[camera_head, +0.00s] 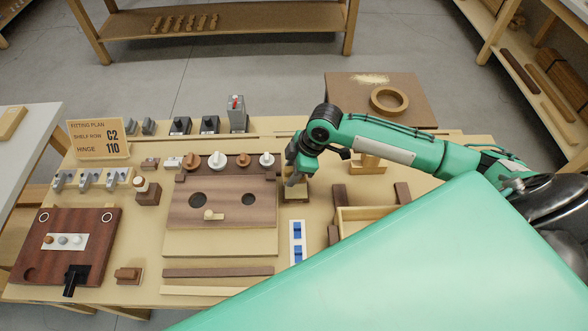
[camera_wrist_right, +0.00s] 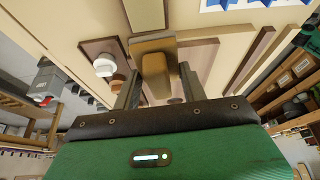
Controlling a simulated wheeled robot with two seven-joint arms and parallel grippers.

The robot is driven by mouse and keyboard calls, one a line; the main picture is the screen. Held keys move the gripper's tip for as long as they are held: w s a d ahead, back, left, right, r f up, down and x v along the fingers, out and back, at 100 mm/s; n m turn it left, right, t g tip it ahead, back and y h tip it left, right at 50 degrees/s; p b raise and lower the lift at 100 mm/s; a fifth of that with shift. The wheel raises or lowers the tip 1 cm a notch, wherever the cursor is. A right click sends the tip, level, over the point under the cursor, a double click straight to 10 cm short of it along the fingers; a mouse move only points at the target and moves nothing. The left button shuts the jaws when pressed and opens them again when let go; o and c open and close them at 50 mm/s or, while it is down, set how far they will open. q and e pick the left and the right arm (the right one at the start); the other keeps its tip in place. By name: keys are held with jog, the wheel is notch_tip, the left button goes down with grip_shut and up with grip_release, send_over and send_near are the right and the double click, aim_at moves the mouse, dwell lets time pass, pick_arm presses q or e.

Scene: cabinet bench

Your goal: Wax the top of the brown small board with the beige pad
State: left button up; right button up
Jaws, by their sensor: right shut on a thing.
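My right gripper (camera_head: 296,180) points down just right of the brown board (camera_head: 185,212), apart from it. In the right wrist view the gripper (camera_wrist_right: 160,92) is shut on a tan-brown block (camera_wrist_right: 155,70), which seems to be the beige pad. A wider tan piece (camera_wrist_right: 152,42) shows right behind it; I cannot tell whether the two touch. The brown board lies flat on a pale base, with two dark round holes and a small beige knob (camera_head: 212,215) on top. Which board is the small one is not certain. My left gripper is not in view.
Several knobs (camera_head: 217,160) line the board's back edge. A blue-and-white strip (camera_head: 297,243) and an open wooden tray (camera_head: 345,228) lie to the right. A dark red-brown board (camera_head: 45,270) lies at left. Brown strips (camera_head: 218,272) lie in front.

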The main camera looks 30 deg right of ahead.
aim_at(290, 192)
jog(key=shift+w+d+f+n+g, duration=0.2)
jog(key=shift+d+f+n+g, duration=0.05)
jog(key=shift+f+n, duration=0.3)
jog(key=shift+w+d+f+n+g, duration=0.15)
jog(key=shift+d+f+n+g, duration=0.1)
jog(key=shift+f+n, duration=0.3)
notch_tip(290, 192, down, 6)
jog(key=b, duration=0.6)
jog(key=shift+r, duration=0.1)
jog(key=shift+f+b, duration=0.3)
jog(key=shift+f, duration=0.2)
jog(key=shift+f+p, duration=0.1)
jog(key=shift+p, duration=0.25)
dwell(1.7)
notch_tip(290, 192, up, 7)
jog(key=p, duration=0.7)
dwell(0.3)
dwell(0.4)
